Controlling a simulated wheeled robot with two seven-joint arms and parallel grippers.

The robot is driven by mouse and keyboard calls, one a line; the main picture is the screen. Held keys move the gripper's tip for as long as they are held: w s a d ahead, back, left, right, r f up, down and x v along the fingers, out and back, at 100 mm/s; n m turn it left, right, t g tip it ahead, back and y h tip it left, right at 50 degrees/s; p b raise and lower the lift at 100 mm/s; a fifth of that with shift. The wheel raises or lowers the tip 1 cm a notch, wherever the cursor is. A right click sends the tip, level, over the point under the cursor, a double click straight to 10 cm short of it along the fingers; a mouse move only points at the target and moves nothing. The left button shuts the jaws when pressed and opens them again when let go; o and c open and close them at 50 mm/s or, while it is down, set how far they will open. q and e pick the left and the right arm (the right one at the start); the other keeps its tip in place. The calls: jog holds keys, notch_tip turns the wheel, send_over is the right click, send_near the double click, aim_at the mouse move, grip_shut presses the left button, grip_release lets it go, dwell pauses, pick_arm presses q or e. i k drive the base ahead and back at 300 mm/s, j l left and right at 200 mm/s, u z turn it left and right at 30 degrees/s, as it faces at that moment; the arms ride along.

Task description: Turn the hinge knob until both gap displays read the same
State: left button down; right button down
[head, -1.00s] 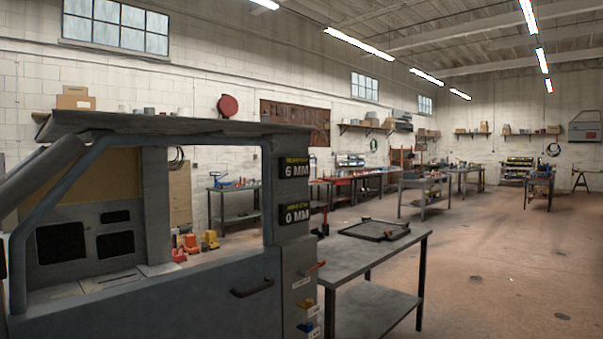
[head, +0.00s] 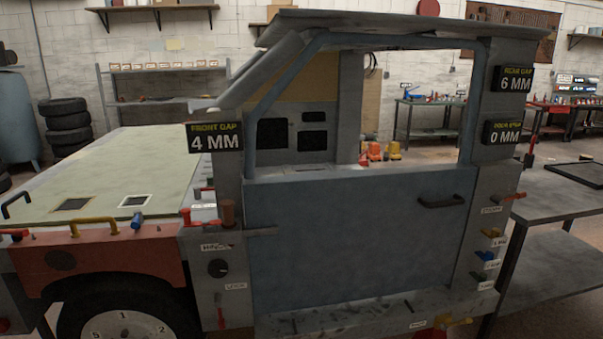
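A round black knob (head: 217,268) sits on the grey pillar panel left of the blue door (head: 350,245). A small label (head: 216,246) above it seems to read HINGE, though it is blurred. The front gap display (head: 215,137) on the pillar left of the window reads 4 MM. The rear gap display (head: 514,79) on the right pillar reads 6 MM. A third display (head: 502,132) below it reads 0 MM; its heading is hard to read. The door looks closed. Neither of my grippers is in view.
A metal table (head: 560,200) stands right of the vehicle body. The green hood (head: 100,165) and red fender (head: 105,258) are at left. Several small coloured handles (head: 487,256) stick out of the right pillar. A lever (head: 220,317) hangs below the knob.

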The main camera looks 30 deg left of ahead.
aim_at(219, 269)
jog(key=u, duration=1.65)
